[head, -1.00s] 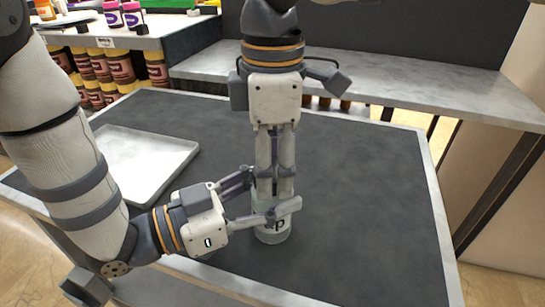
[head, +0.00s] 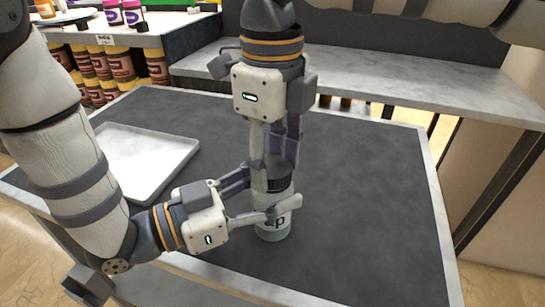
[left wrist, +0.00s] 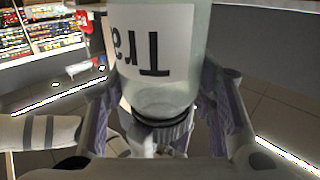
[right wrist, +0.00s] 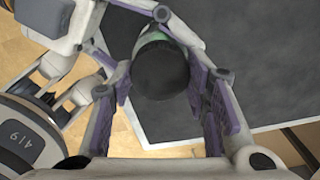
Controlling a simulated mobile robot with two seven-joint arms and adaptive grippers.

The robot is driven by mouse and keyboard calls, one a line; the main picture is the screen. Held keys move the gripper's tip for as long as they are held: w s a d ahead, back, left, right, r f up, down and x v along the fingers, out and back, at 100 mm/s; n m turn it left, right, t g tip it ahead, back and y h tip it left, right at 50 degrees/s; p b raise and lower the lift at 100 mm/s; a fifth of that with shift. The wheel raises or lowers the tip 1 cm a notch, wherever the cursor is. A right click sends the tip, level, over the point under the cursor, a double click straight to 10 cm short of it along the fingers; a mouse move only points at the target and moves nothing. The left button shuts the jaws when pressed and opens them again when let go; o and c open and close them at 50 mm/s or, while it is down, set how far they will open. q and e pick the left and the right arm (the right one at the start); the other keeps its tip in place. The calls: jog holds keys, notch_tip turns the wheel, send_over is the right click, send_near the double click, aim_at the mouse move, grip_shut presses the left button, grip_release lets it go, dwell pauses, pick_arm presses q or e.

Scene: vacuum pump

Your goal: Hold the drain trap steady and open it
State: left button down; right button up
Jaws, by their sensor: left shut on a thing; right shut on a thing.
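The drain trap is a pale, translucent cylinder (head: 273,229) with a white label and a dark cap (head: 279,178). It is upright at the middle of the dark tabletop. My left gripper (head: 259,196) is shut around its body from the left. The label, reading upside down, fills the left wrist view (left wrist: 155,40) between the fingers. My right gripper (head: 275,167) points down from above and is shut on the cap. In the right wrist view the round cap (right wrist: 160,68) lies between its fingers. I cannot tell whether the cap is loose from the body.
A shallow white tray (head: 147,158) lies on the table's left, behind my left arm. A grey raised shelf (head: 400,92) runs along the back. Jars (head: 120,65) stand at the back left. The right side of the dark tabletop (head: 370,200) is clear.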

jog(key=n, duration=0.7)
jog(key=shift+n, duration=0.4)
jog(key=n, duration=1)
jog(key=shift+n, duration=0.4)
jog(key=n, duration=0.6)
jog(key=shift+n, duration=0.3)
jog(key=shift+r, duration=0.2)
jog(key=shift+r, duration=0.95)
jog(key=shift+r, duration=0.1)
